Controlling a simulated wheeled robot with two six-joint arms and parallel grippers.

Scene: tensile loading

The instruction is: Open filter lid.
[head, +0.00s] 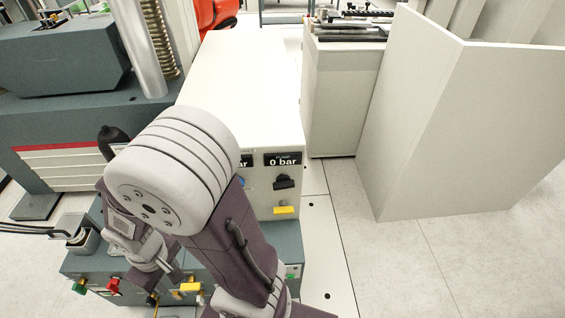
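My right arm fills the middle of the head view and folds down to the left. My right gripper (162,272) is low behind the upper arm, over the front of the dark grey-green unit with coloured valve handles. Its fingers are mostly hidden, so I cannot tell whether they are open or shut. I cannot pick out a filter lid; the arm covers much of this area. A black rounded part (112,136) shows left of the arm's big grey joint, partly hidden. My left gripper is not in view.
A white cabinet (247,75) behind the arm has a pump display (283,159) reading 0 bar and a yellow handle (284,210). Valve handles, one red (113,286), line the low unit (80,265). A tall pale panel (450,130) stands right. Floor is clear at lower right.

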